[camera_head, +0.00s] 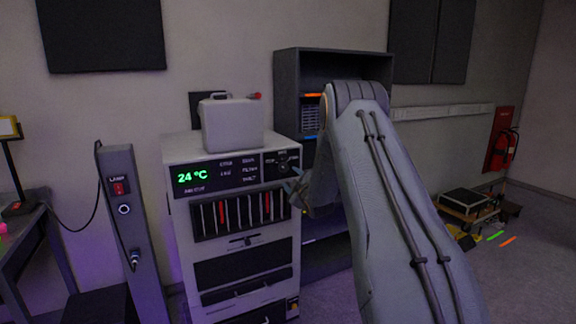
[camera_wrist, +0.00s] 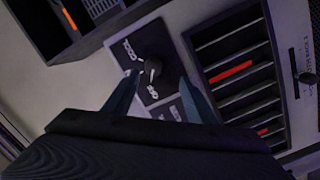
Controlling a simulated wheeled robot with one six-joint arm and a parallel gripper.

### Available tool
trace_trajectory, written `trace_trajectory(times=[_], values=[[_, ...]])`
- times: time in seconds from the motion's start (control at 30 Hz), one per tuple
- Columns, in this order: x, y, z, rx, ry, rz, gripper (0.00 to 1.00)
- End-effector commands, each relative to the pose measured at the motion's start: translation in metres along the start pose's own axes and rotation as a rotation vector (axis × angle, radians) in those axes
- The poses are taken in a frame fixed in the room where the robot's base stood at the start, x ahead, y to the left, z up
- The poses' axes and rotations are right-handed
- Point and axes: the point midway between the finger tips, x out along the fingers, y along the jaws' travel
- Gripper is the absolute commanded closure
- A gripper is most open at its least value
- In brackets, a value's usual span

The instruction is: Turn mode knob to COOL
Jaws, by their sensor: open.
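The mode knob (camera_wrist: 150,72) is a dark round knob on a black panel with white lettering. In the wrist view a word that looks like COOL (camera_wrist: 130,50) is printed on one side of it and a shorter label on the other. My gripper (camera_wrist: 158,90) is open, with one finger on each side of the knob; I cannot tell whether they touch it. In the head view the knob (camera_head: 283,161) is at the upper right of the white cabinet (camera_head: 185,153), and my gripper (camera_head: 294,188) is just below and right of it.
The cabinet's green display (camera_head: 192,176) reads 24 °C. A slotted vent (camera_head: 238,213) with red strips lies below the panel. A pale case (camera_head: 232,124) stands on top. A dark shelf unit (camera_head: 286,90) is behind my arm. A grey post (camera_head: 130,215) stands at the left.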

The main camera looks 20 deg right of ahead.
Motion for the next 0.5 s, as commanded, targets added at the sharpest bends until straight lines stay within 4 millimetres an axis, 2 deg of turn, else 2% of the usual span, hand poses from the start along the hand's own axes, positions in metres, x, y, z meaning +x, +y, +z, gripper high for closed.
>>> trace_trajectory(times=[0.1,0.27,0.5], values=[[0.003,0.008,0.003,-0.026,0.027,0.030,0.49],[0.015,0.010,0.002,-0.031,0.034,0.036,0.49],[0.047,0.011,0.001,-0.030,0.033,0.034,0.49]])
